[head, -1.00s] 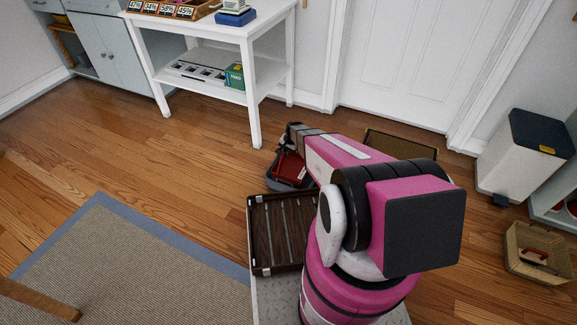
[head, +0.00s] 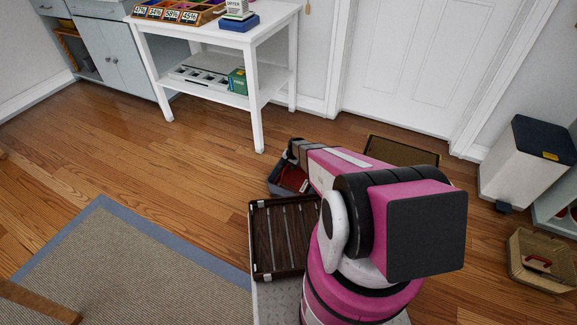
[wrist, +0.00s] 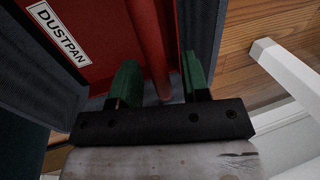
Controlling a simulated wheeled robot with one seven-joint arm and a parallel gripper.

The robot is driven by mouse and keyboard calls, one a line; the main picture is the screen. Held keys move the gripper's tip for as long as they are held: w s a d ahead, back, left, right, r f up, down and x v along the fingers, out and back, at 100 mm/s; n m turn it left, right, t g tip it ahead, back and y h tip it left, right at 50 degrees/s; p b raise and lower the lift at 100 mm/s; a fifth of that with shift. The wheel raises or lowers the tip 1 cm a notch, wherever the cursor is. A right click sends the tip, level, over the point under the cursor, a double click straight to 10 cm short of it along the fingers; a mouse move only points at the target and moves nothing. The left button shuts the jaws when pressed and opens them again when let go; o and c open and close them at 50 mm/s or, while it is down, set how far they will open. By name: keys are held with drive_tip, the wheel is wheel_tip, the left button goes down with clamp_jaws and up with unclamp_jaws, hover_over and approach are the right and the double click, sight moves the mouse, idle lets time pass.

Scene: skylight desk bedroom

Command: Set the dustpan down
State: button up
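The red dustpan (wrist: 90,40), with a white "DUSTPAN" label, fills the upper left of the wrist view. In the head view the dustpan (head: 291,178) lies in a grey container (head: 283,192), partly hidden by my arm. My gripper (wrist: 157,78) has its two green fingers apart, with the red handle (wrist: 150,45) running between them. A gap shows between the handle and the right finger. I cannot tell whether the left finger touches it. The fingertips are hidden by my arm in the head view.
A dark slatted crate (head: 268,238) sits just in front of the grey container. A white table (head: 258,120) stands behind it, and a brown doormat (head: 400,150) lies at the door. A basket (head: 530,262) and bin (head: 522,165) are at right. Wood floor at left is clear.

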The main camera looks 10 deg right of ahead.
drive_tip(key=shift+r, duration=0.1)
drive_tip(key=v, duration=1.1)
drive_tip(key=s+r+n+h, duration=0.1)
drive_tip(key=s+r+n, duration=0.2)
drive_tip(key=s+r, duration=1)
drive_tip(key=s+d+r+n+g+h, duration=0.1)
drive_tip(key=s+r+n, duration=0.2)
drive_tip(key=s+r, duration=1)
wheel_tip(320, 180, up, 5)
drive_tip(key=shift+n+g, duration=0.3)
drive_tip(key=shift+n, duration=0.1)
drive_tip(key=shift+d, duration=0.1)
